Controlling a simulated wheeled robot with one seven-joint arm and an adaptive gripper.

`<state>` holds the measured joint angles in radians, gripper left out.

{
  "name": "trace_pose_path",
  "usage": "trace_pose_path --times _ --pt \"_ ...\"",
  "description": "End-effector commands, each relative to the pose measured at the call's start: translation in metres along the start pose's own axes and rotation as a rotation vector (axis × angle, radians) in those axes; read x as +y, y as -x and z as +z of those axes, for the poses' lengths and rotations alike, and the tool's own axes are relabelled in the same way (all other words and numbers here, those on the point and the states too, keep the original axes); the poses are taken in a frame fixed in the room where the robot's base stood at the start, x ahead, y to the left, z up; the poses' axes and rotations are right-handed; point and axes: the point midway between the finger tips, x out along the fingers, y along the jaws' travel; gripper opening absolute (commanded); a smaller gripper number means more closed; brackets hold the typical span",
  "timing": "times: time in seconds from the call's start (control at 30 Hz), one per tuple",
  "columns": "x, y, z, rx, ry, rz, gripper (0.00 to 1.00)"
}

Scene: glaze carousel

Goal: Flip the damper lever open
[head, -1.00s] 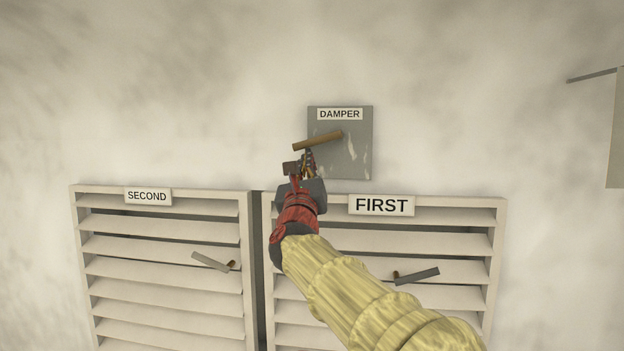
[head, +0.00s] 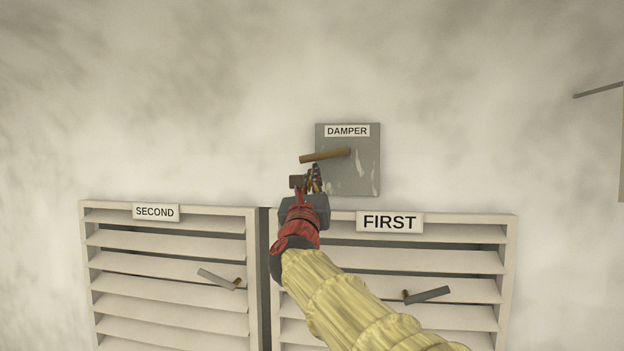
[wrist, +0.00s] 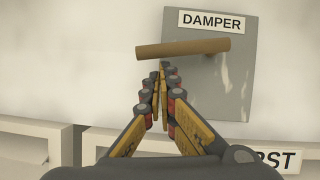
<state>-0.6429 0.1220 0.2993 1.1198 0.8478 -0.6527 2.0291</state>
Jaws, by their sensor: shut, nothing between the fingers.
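The damper lever (head: 325,156) is a brown bar on a grey plate (head: 362,178) labelled DAMPER. It lies nearly level and reaches left past the plate's edge. In the wrist view the lever (wrist: 180,48) crosses just beyond my fingertips, with its right end over the plate (wrist: 235,90). My gripper (head: 314,170) is shut and empty, just below the lever's left half. In the wrist view my gripper (wrist: 163,70) has its fingers together, pointing at the underside of the bar. I cannot tell whether they touch it.
Below are two louvred shutters, SECOND (head: 170,240) and FIRST (head: 470,230), each with a small handle: left handle (head: 217,279), right handle (head: 428,294). A dark bar (head: 598,90) shows at the far right. The wall around and above the plate is clear.

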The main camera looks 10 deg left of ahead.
Motion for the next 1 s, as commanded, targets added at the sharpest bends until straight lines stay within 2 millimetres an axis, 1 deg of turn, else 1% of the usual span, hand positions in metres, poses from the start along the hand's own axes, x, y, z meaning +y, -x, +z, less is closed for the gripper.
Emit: trace_pose_path --times 0.03,0.37,0.4,0.43,0.7,0.9,1.0 --pt "0.000 0.003 -0.008 0.001 0.001 0.000 0.00" --pt "-0.004 0.012 -0.041 0.002 0.001 -0.004 0.00" --pt "-0.004 0.020 -0.035 0.001 0.000 -0.002 0.00" --pt "-0.004 0.025 -0.035 0.001 0.001 -0.001 0.00" --pt "-0.005 0.071 -0.034 0.002 0.000 -0.001 0.00" --pt "-0.005 0.097 -0.034 0.002 0.001 -0.001 0.00" --pt "-0.006 0.105 -0.033 0.001 0.001 -0.002 0.00"
